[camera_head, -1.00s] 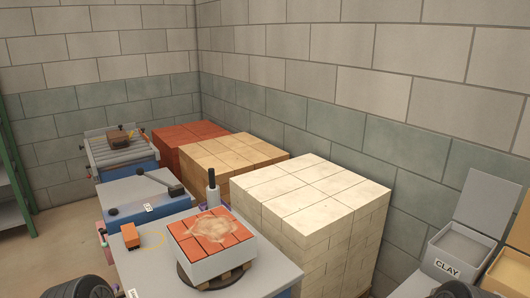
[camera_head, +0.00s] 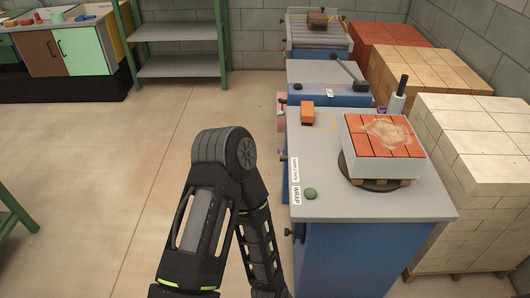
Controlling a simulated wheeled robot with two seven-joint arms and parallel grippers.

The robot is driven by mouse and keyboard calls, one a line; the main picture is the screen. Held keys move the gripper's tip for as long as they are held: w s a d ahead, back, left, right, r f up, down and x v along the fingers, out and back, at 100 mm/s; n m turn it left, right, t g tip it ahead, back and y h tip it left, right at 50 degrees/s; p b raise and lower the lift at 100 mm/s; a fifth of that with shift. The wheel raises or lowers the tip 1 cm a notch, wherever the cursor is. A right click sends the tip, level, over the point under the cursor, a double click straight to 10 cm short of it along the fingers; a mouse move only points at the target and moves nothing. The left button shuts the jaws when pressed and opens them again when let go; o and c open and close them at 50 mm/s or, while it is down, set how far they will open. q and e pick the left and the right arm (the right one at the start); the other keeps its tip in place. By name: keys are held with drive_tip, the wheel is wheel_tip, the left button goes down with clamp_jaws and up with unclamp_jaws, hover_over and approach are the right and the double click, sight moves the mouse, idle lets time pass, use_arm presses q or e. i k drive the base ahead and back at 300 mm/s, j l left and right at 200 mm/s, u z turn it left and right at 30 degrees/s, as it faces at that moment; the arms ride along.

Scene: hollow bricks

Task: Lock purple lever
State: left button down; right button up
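A small purple part (camera_head: 283,154) sticks out from the left side of the blue wrap table (camera_head: 350,240); it may be the purple lever, but it is too small to tell its shape or whether it is locked. Just above it on the same side is a pink part (camera_head: 281,103). One of my black arms rises from the bottom middle and bends at its elbow, left of the wrap table. Its gripper is below the picture, and my other gripper is not in view either.
The wrap table bears a brick stack (camera_head: 384,143) on a turntable, an orange block (camera_head: 307,112) and a green button (camera_head: 310,193). Brick pallets (camera_head: 470,140) stand to the right. A green-framed shelf (camera_head: 178,68) stands at the back.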

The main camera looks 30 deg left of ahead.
sight(280, 151)
drive_tip(key=u, duration=0.95)
